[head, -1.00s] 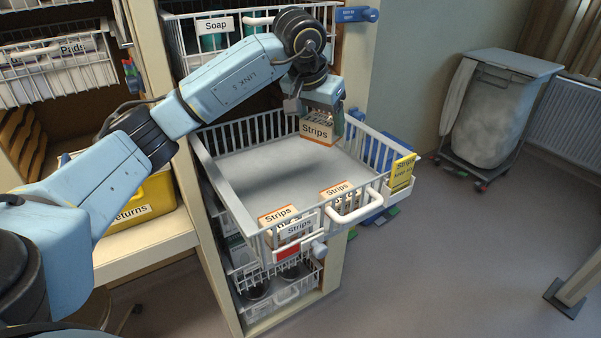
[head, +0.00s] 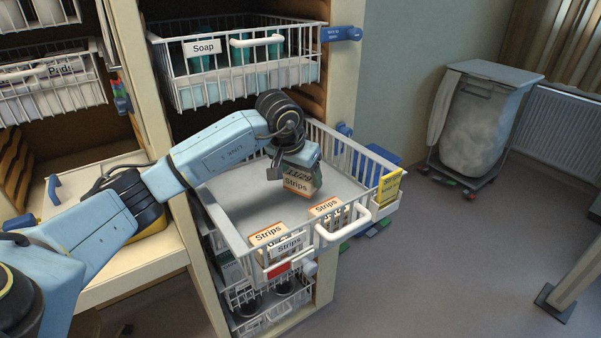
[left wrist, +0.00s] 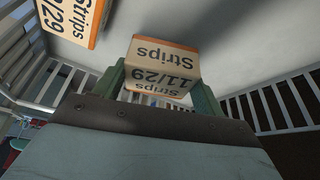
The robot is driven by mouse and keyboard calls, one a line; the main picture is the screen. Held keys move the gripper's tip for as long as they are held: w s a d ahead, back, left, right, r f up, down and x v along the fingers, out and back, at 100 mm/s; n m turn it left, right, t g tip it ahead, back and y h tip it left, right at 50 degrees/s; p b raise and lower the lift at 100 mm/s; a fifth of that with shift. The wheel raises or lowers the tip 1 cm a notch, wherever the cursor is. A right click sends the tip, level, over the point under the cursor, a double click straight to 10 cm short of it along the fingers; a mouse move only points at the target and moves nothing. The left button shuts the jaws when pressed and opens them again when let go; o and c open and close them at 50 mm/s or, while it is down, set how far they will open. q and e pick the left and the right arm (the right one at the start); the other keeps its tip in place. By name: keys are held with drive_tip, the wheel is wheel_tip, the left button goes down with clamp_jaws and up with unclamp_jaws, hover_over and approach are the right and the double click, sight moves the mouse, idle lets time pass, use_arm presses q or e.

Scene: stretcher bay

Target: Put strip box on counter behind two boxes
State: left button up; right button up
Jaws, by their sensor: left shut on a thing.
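My left gripper (head: 303,168) is shut on a strip box (head: 297,185), white with an orange edge and labelled "Strips". It holds this box inside a pulled-out white wire basket (head: 222,222), over the grey basket floor behind the front boxes. I cannot tell whether the box touches the floor. In the left wrist view the held box (left wrist: 160,58) sits between the fingers, showing "11/29". Two similar strip boxes stand at the basket's front, one on the left (head: 268,234) and one on the right (head: 325,209). One strip box (left wrist: 72,18) shows at the wrist view's upper left. My right gripper is out of view.
A yellow card (head: 389,187) hangs at the basket's right front corner. A soap basket (head: 240,85) is above. A beige counter (head: 112,262) lies to the left. Bare basket floor (head: 235,198) lies left of the held box. A lidded bag trolley (head: 480,120) stands at right.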

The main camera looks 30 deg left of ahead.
use_arm(q)
drive_tip(key=shift+f+b, duration=0.5)
drive_tip(key=shift+f, duration=0.05)
drive_tip(key=shift+f, duration=0.1)
drive_tip(key=o, duration=1)
drive_tip(key=shift+c, duration=0.2)
drive_tip(key=shift+r+p, duration=0.4)
drive_tip(key=shift+r, duration=0.1)
drive_tip(key=v, duration=1.2)
drive_tip(key=shift+r, duration=0.2)
